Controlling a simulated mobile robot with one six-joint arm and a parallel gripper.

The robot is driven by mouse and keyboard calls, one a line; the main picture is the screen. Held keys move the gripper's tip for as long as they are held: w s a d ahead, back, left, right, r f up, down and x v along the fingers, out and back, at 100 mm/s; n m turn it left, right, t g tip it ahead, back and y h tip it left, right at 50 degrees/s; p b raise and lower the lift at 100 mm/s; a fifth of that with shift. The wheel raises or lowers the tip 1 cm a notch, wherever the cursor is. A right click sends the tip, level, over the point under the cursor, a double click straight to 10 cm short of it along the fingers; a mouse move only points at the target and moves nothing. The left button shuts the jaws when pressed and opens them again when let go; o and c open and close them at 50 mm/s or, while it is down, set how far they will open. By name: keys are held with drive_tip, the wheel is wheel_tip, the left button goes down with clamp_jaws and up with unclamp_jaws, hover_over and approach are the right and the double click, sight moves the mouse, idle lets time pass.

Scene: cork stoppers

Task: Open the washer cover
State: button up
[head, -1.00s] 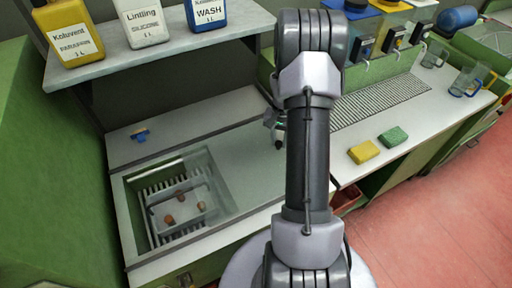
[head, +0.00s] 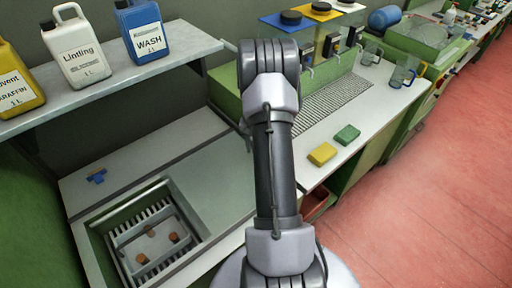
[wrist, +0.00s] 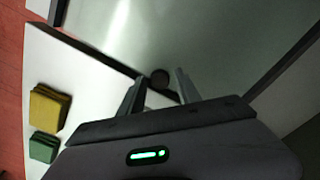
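The washer (head: 88,243) is a recessed basin at the lower left of the head view, with a slatted rack (head: 125,240) and several brown corks (head: 174,237) inside. A smooth grey-green panel (head: 205,175), which looks like its cover, lies to the right of the visible opening. It also fills much of the wrist view (wrist: 220,45). A dark round knob (wrist: 160,79) shows near the panel's edge. My gripper (wrist: 159,76) is open, its two fingers apart on either side of the knob in the picture; I cannot tell whether they touch it. My arm mostly hides the gripper in the head view.
A yellow sponge (head: 322,153) and a green sponge (head: 347,135) lie on the white counter to the right. Bottles, including a blue WASH one (head: 143,32), stand on the shelf (head: 100,95) above. A small blue item (head: 97,176) lies behind the basin. Red floor is open at right.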

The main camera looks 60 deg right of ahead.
drive_tip(key=shift+o, duration=0.2)
drive_tip(key=shift+r, duration=0.1)
wheel_tip(320, 180, up, 17)
drive_tip(key=p, duration=0.4)
drive_tip(key=shift+r, duration=0.1)
